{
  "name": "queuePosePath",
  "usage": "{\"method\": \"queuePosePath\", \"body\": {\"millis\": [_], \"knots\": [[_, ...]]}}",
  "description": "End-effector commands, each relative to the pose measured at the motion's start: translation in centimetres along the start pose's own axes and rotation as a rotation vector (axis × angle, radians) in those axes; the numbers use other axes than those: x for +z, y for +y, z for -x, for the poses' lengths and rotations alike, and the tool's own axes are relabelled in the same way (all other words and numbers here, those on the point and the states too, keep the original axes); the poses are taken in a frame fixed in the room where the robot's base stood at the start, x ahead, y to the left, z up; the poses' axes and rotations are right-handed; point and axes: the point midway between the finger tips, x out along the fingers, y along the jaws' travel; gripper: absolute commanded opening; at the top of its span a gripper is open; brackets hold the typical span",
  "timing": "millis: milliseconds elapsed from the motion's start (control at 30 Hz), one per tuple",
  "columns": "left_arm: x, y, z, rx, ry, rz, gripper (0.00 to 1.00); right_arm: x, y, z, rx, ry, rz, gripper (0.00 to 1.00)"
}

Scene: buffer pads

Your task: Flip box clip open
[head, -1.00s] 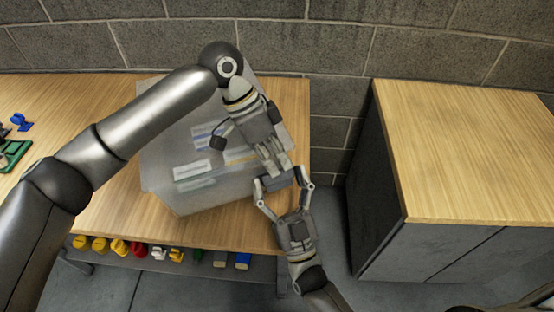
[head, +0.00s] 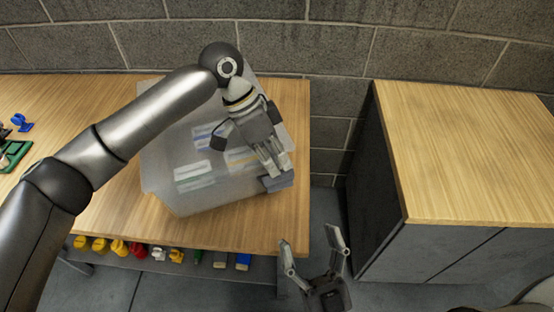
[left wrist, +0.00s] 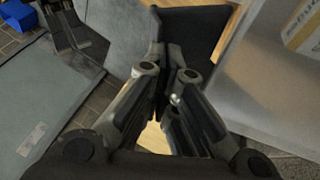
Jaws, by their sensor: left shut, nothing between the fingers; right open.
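The translucent box (head: 165,195) stands on the wooden table, with white labelled items showing blurred inside. Its dark grey-blue clip (head: 279,184) sticks out at the box's right end; it also shows as a dark panel in the left wrist view (left wrist: 203,25). My left gripper (head: 277,170) is shut and empty, its fingertips at the clip; I cannot tell whether they touch it. The left arm and gripper hide part of the box. My right gripper (head: 309,244) is open and empty, below and right of the clip, clear of the table edge.
The wooden table (head: 110,195) has blue and green parts (head: 15,150) at its far left. Several coloured items (head: 120,247) line a shelf below its front edge. A wood-topped cabinet (head: 470,150) stands right, past a floor gap. A brick wall (head: 200,40) is behind.

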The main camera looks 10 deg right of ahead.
Motion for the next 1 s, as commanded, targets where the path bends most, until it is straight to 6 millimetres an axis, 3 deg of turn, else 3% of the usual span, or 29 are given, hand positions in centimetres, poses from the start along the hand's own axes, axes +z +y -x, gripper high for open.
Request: {"method": "queuePosePath", "body": {"millis": [167, 267, 367, 467, 567, 700, 833, 1000], "knots": [[0.0, 0.0, 0.0, 0.000, 0.000, 0.000, 0.00, 2.1, 4.8, -0.7, 0.127, -0.026, 0.025, 0.75], [0.0, 0.0, 0.0, 0.000, 0.000, 0.000, 0.00, 4.6, 9.3, -0.8, 0.243, -0.070, 0.043, 0.75], [0.0, 0.0, 0.0, 0.000, 0.000, 0.000, 0.00, 9.5, 13.8, 0.2, 0.346, -0.192, 0.056, 0.75], [0.0, 0.0, 0.0, 0.000, 0.000, 0.000, 0.00, 15.4, 14.8, 2.9, 0.338, -0.377, 0.048, 0.75], [0.0, 0.0, 0.0, 0.000, 0.000, 0.000, 0.00, 20.9, 13.9, 6.5, 0.279, -0.574, 0.035, 0.75], [0.0, 0.0, 0.0, 0.000, 0.000, 0.000, 0.00, 27.6, 11.8, 13.6, 0.180, -0.868, 0.015, 0.75], [0.0, 0.0, 0.0, 0.000, 0.000, 0.000, 0.00, 32.1, 10.1, 21.9, 0.101, -1.151, 0.003, 0.75], [0.0, 0.0, 0.0, 0.000, 0.000, 0.000, 0.00, 34.7, 8.9, 33.9, 0.027, -1.528, 0.000, 0.75]]}}
